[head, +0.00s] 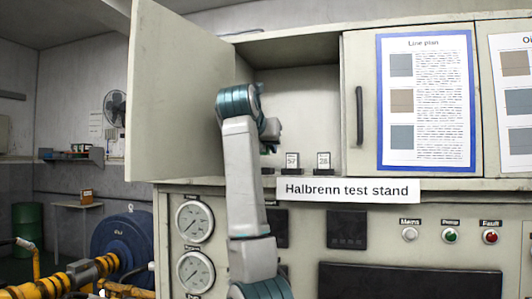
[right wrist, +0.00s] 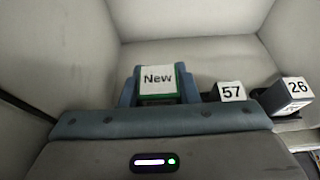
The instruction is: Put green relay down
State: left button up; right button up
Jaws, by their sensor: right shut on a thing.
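The green relay (right wrist: 157,79) has a white label reading "New" and shows in the right wrist view, upright between the two blue fingers. My right gripper (right wrist: 159,91) is shut on it, inside the open cabinet (head: 300,95). In the head view the right gripper (head: 269,142) is mostly hidden behind my own wrist, left of two labelled relays. The relay marked 57 (right wrist: 231,92) is just to the right of the held one, and the relay marked 26 (right wrist: 293,90) is farther right. I cannot tell whether the held relay touches the shelf. My left gripper is not in view.
The relays 57 (head: 292,160) and 26 (head: 323,160) stand on the cabinet shelf. The open door (head: 180,95) is on the left and a closed door (head: 358,60) on the right. Below are the sign (head: 347,190), gauges (head: 194,221) and indicator lamps (head: 450,236).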

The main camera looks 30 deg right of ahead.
jog(key=shift+w+d+r, duration=0.1)
jog(key=shift+w, duration=0.1)
jog(key=shift+w+d+r+p, duration=0.1)
jog(key=shift+w+d+p, duration=0.15)
jog(key=shift+p, duration=0.3)
notch_tip(320, 180, down, 4)
jog(key=shift+d+r+p, duration=0.1)
jog(key=shift+p, duration=0.65)
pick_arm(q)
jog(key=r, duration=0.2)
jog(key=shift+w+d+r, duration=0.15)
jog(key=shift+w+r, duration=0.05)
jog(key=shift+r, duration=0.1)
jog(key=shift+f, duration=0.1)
pick_arm(e)
jog(key=o, duration=1)
jog(key=shift+c, duration=0.2)
